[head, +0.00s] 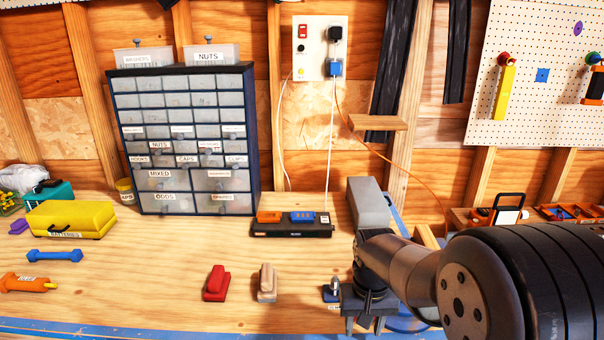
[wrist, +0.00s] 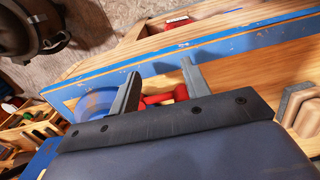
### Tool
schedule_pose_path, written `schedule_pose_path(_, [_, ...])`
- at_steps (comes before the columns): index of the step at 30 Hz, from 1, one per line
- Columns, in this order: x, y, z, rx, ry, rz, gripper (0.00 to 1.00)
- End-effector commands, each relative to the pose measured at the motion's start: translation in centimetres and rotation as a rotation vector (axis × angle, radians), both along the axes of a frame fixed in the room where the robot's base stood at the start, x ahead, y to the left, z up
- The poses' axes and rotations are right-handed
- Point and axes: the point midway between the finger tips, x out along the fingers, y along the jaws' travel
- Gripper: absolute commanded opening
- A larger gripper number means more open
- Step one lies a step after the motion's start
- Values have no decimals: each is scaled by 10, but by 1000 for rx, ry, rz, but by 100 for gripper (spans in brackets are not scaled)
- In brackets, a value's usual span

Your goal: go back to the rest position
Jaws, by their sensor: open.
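My gripper (head: 364,324) is at the bottom of the head view, right of centre, pointing down over the front edge of the wooden workbench (head: 130,280). In the wrist view its two fingers (wrist: 160,86) stand apart with a gap between them. A red thing (wrist: 165,98) shows past the fingers, partly hidden by them and by the gripper's dark front plate. I see nothing held. Part of the bench behind my arm is hidden in the head view.
A small blue item (head: 331,291) stands close left of my gripper. Beige (head: 267,283) and red (head: 216,284) blocks lie further left. A black charger dock (head: 291,229) and a drawer cabinet (head: 185,140) stand behind. A yellow case (head: 70,218) sits at left. Bare bench lies between.

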Motion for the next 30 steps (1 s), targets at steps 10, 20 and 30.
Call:
schedule_pose_path(10, [-10, -13, 0, 0, 0, 247, 45])
schedule_pose_path(20, [-15, -25, 9, -1, -6, 453, 45])
schedule_pose_path(30, [-15, -24, 69, -1, -4, 449, 45])
